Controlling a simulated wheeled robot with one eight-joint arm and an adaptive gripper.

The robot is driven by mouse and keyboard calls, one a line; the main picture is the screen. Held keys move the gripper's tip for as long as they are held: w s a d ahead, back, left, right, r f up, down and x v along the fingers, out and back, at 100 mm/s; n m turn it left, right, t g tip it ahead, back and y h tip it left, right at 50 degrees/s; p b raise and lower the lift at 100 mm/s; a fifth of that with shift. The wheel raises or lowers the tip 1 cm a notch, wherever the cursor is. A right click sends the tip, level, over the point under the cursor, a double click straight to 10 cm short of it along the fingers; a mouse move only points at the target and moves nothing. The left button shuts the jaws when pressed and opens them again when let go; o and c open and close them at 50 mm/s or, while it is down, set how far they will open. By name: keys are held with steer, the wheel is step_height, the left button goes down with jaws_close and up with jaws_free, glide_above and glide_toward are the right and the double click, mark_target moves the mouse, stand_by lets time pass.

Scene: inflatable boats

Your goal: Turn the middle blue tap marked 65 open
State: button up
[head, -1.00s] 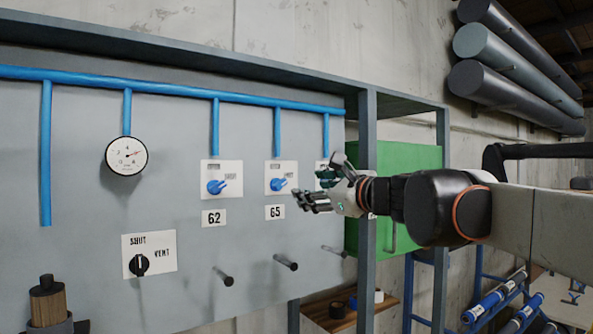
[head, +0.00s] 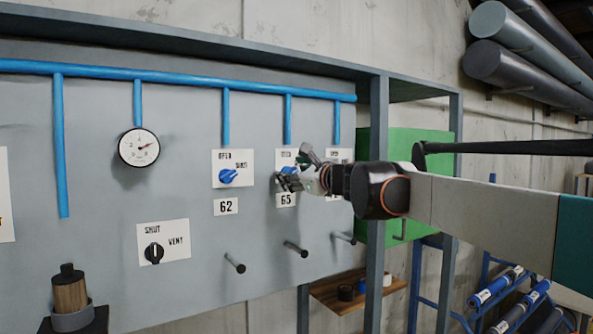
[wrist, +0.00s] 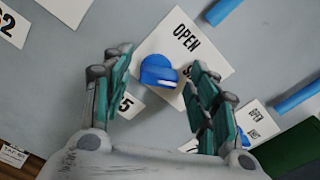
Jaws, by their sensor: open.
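The middle blue tap (head: 289,170) sits on a white plate above the label 65 (head: 286,200). In the wrist view the blue tap (wrist: 158,72) lies between my fingertips and a little beyond them, with OPEN printed on its plate (wrist: 187,38). My gripper (head: 292,176) is open in front of this tap and partly hides it in the head view. In the wrist view the two fingers of my gripper (wrist: 158,75) stand apart on either side of the tap. I cannot tell whether they touch it.
Another blue tap (head: 228,176) marked 62 is to the left; a third plate (head: 340,155) is partly hidden on the right. A gauge (head: 139,147), a black SHUT/VENT knob (head: 154,252) and several pegs (head: 235,263) are on the panel. A frame post (head: 378,130) stands right.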

steer(key=shift+w+a, duration=0.1)
steer(key=c, duration=1.1)
steer(key=shift+o, duration=0.2)
steer(key=shift+n, duration=0.4)
steer(key=n, duration=0.5)
steer(key=shift+a+b, duration=0.1)
steer(key=shift+b, duration=0.25)
steer(key=n, duration=0.6)
steer(key=shift+a, duration=0.1)
